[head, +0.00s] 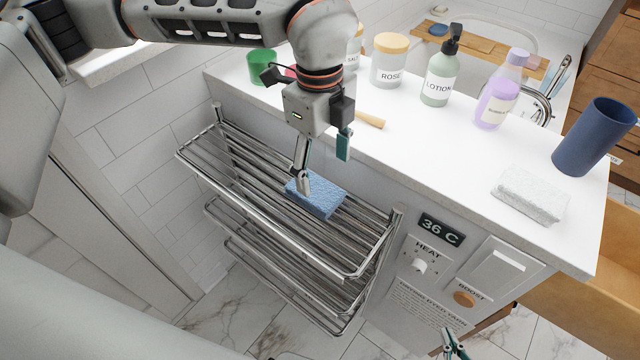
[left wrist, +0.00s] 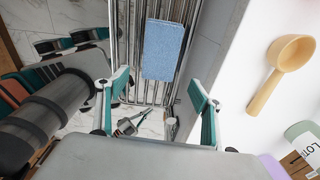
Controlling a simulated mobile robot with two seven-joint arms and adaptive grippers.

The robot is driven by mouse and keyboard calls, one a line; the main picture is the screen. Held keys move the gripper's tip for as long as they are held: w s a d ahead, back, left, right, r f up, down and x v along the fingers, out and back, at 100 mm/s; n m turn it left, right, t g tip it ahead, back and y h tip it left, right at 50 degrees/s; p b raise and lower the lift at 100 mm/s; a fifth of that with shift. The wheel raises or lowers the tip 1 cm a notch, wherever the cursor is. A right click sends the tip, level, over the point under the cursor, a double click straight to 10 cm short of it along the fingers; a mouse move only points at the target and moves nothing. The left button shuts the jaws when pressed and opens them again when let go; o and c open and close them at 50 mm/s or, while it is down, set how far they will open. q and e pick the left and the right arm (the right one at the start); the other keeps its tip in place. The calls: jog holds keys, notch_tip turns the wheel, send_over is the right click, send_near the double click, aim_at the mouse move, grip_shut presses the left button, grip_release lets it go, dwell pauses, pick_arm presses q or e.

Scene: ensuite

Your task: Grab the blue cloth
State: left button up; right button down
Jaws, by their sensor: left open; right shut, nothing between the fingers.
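The blue cloth (head: 322,200) is a folded, textured rectangle lying flat on the top shelf of the chrome towel rack (head: 240,172). My left gripper (head: 322,162) is open and empty just above the cloth, with one finger overlapping its left end in the head view. In the left wrist view the cloth (left wrist: 163,50) lies beyond the open fingers (left wrist: 162,104), roughly centred between them, and is not held. My right gripper (head: 453,346) shows only its tips at the bottom edge of the head view, shut and empty, far from the cloth.
A white counter (head: 420,130) stands beside the rack. It bears a wooden scoop (head: 369,120), a rose jar (head: 389,62), a lotion bottle (head: 440,75), a purple bottle (head: 496,103), a blue cup (head: 592,138) and a white cloth (head: 530,194). A heater panel (head: 440,260) is at the rack's right.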

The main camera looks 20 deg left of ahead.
aim_at(315, 188)
pick_arm(q)
jog(key=shift+w+a+r+n+y, duration=0.15)
jog(key=shift+w+a+n+y, duration=0.2)
jog(key=shift+a, duration=0.3)
jog(key=shift+a+f, duration=0.2)
jog(key=shift+f, duration=0.1)
notch_tip(315, 188, down, 7)
jog(key=shift+s+a+b, duration=0.1)
jog(key=shift+a+b, duration=0.05)
jog(key=shift+b, duration=0.35)
jog(key=c, duration=1.3)
jog(key=shift+r, duration=0.15)
